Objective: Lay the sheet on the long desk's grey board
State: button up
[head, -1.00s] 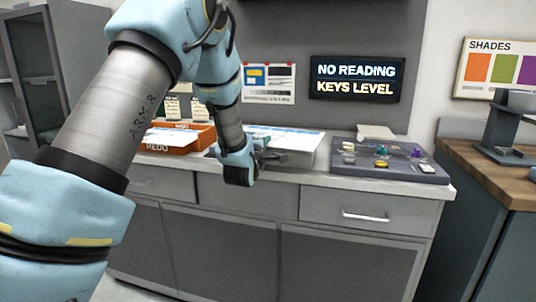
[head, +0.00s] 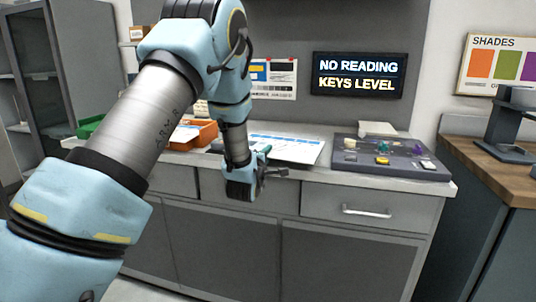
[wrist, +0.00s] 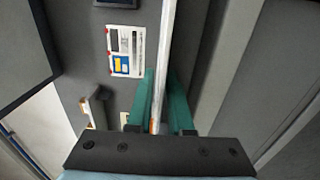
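The sheet (head: 290,149), white with blue print, is above or at the top of the long desk (head: 330,178), right of my gripper (head: 268,168). In the wrist view my gripper's green fingers (wrist: 163,85) stand on both sides of the sheet, seen edge-on as a thin pale strip (wrist: 168,30). The fingers look closed on its left end. The sheet looks about level; I cannot tell whether its far part touches anything. I cannot clearly make out the grey board, which may be hidden by the sheet and my arm.
A dark panel with coloured knobs (head: 390,160) stands on the desk to the right. An orange tray (head: 207,132) and a green tray (head: 90,127) are left. A wooden-topped counter (head: 490,160) is at the far right. The poster (head: 274,78) hangs behind.

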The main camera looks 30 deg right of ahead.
jog(key=shift+o, duration=0.9)
jog(key=shift+r, duration=0.1)
jog(key=b+v, duration=0.2)
jog(key=v, duration=1)
jog(key=shift+b, duration=0.35)
